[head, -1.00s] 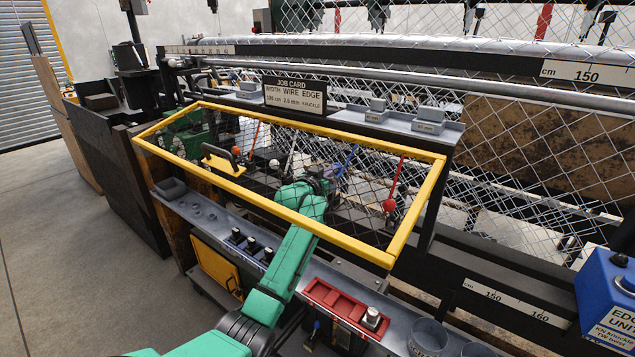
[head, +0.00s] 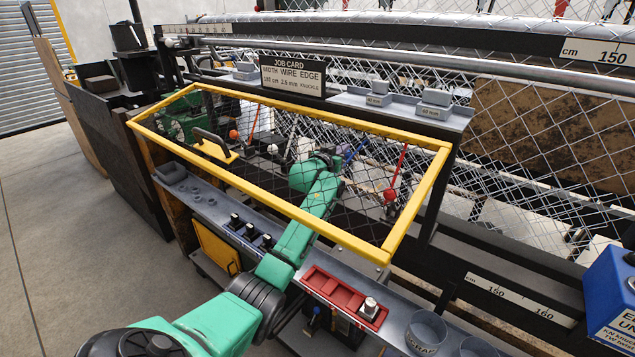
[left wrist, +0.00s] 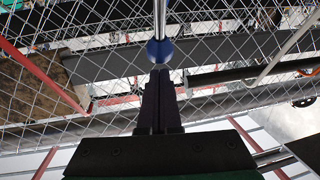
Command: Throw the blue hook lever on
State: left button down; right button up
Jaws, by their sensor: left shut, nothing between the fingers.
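The blue hook lever (head: 356,152) stands behind the mesh of the yellow-framed guard, leaning right in the head view. Its lower part is hidden by my left arm. In the left wrist view its round blue knob (left wrist: 160,51) sits on a shiny rod, straight beyond my fingertips. My left gripper (left wrist: 160,72) is shut and empty, its tips at the knob, touching or almost touching; I cannot tell which. In the head view the left gripper's fingers are hard to make out near the lever. My right gripper is in neither view.
The yellow guard frame (head: 420,205) surrounds the lever bay, and my left arm crosses its front edge. A red-knobbed lever (head: 390,194) stands to the right, white-knobbed (head: 272,149) and orange-knobbed (head: 234,134) levers to the left. A red tray (head: 330,288) lies on the front ledge.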

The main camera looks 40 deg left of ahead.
pick_arm(q)
jog(key=shift+s, duration=0.1)
dwell(0.3)
jog(key=s+d+r+b, duration=0.1)
jog(key=s+b, duration=0.3)
jog(key=s, duration=1)
jog(key=shift+d, duration=0.8)
jog(key=shift+s, duration=0.1)
